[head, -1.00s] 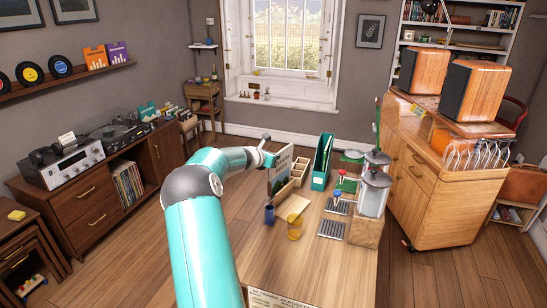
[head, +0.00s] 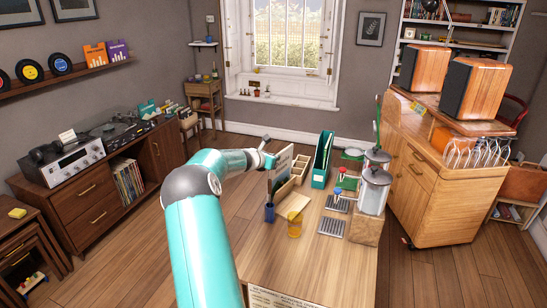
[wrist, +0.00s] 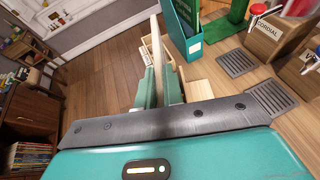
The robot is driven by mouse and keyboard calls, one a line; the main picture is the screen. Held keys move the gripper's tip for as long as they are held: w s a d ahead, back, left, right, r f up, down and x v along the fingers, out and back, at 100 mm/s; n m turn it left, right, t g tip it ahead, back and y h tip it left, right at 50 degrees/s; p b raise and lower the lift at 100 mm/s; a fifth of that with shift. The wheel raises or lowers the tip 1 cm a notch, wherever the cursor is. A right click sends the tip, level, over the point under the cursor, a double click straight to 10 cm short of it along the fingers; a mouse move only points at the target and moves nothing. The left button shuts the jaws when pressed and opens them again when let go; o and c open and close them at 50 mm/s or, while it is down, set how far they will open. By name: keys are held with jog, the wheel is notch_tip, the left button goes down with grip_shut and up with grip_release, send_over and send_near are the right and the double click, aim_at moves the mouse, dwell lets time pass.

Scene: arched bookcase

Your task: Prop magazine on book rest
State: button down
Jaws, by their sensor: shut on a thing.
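My gripper (head: 270,160) is shut on the magazine (head: 282,172), which hangs upright above the left side of the wooden table. In the wrist view, the magazine (wrist: 157,45) shows edge-on as a thin pale strip between the two teal fingers of my gripper (wrist: 160,85). A small light-wood piece (head: 295,205), perhaps the book rest, is on the table just below and right of the magazine. It also shows right of the fingers in the wrist view (wrist: 198,90). I cannot tell whether the magazine touches it.
A dark blue cup (head: 269,213) and an amber glass (head: 294,228) stand close in front. A wooden divided box (head: 300,168) and a teal file holder (head: 321,163) are behind. The table's front (head: 320,265) is clear.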

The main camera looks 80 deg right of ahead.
jog(key=shift+f, duration=1.45)
jog(key=c, duration=1.5)
grip_release()
jog(key=shift+o, duration=0.2)
jog(key=shift+w, duration=0.1)
jog(key=v, duration=1.3)
jog(key=shift+a+r, duration=0.2)
jog(key=shift+a, duration=0.15)
